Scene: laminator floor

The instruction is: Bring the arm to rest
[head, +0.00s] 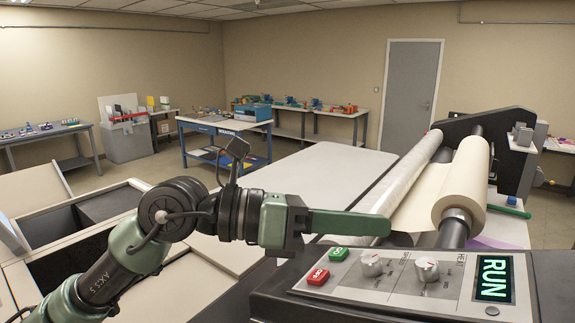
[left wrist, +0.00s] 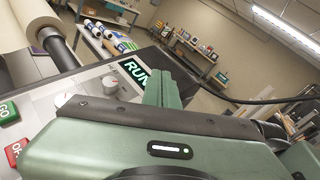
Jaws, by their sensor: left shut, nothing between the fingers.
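My left arm comes in from the lower left in the head view. The lit RUN display (head: 494,278) is on the panel's right side. It also shows behind the fingers in the left wrist view (left wrist: 137,72). My right gripper is not in view.
A green GO button (head: 338,254), a red OFF button (head: 318,276) and two knobs sit close to the gripper. Behind are the laminator's rolls (head: 462,185) and a pale flat table (head: 325,175). Open bins (head: 85,230) stand at left. A blue cart (head: 222,128) is farther back.

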